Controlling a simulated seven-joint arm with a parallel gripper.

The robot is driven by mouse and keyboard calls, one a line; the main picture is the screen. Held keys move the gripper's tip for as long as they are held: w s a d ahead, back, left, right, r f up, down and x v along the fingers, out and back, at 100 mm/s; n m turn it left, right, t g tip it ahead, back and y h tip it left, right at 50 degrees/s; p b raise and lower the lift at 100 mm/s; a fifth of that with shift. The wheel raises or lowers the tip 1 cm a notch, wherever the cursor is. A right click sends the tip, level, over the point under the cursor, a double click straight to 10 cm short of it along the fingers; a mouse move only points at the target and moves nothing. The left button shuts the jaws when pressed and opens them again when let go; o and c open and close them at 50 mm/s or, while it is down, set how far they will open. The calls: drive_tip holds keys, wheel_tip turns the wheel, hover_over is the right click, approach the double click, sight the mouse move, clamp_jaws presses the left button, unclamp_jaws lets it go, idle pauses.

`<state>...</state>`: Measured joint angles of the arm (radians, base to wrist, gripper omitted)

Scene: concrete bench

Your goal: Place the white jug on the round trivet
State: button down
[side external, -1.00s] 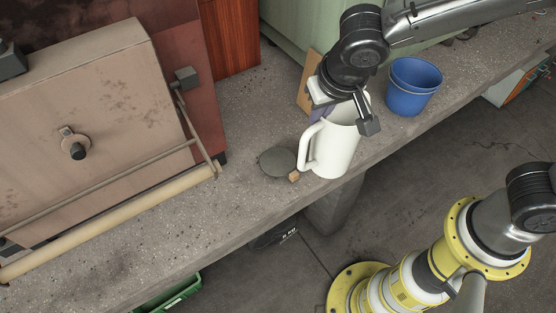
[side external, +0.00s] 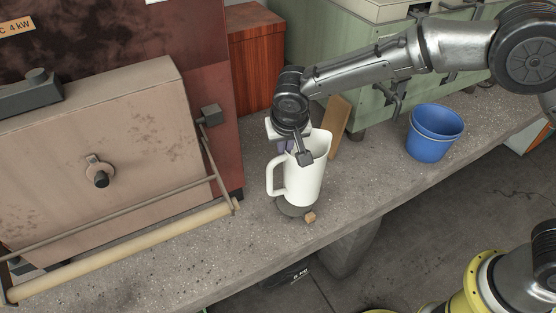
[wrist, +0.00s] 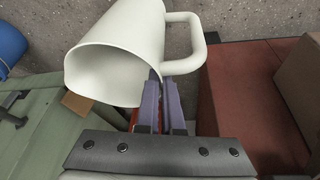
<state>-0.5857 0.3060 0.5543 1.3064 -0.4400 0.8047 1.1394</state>
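The white jug (side external: 304,182) is upright above the round grey trivet (side external: 287,207), whose left and front edges show beneath it. I cannot tell whether the jug's base touches the trivet. My gripper (side external: 286,147) is at the jug's rim, on the handle side. In the wrist view, the purple fingers (wrist: 163,105) are closed together at the wall of the jug (wrist: 118,60), near its handle. The trivet is out of sight in the wrist view.
A small wooden cube (side external: 310,217) sits close to the trivet's right edge. A blue bucket (side external: 433,135) stands to the right. A wooden board (side external: 339,128) is behind the jug. A large beige-doored machine (side external: 95,150) is at left. The bench's front edge is near.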

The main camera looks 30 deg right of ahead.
drive_tip(key=shift+w+a+f, duration=0.15)
drive_tip(key=shift+w+f, duration=0.15)
drive_tip(key=shift+f, duration=0.55)
drive_tip(key=shift+w+a+f, duration=0.15)
drive_tip(key=shift+w+f, duration=0.15)
drive_tip(key=shift+f, duration=0.5)
drive_tip(key=shift+w+a+f, duration=0.15)
drive_tip(key=shift+w+f, duration=0.15)
drive_tip(key=shift+f, duration=0.65)
drive_tip(key=c, duration=1.1)
unclamp_jaws()
drive_tip(key=shift+s+f, duration=0.1)
drive_tip(key=shift+o, duration=0.2)
drive_tip(key=v, duration=1.2)
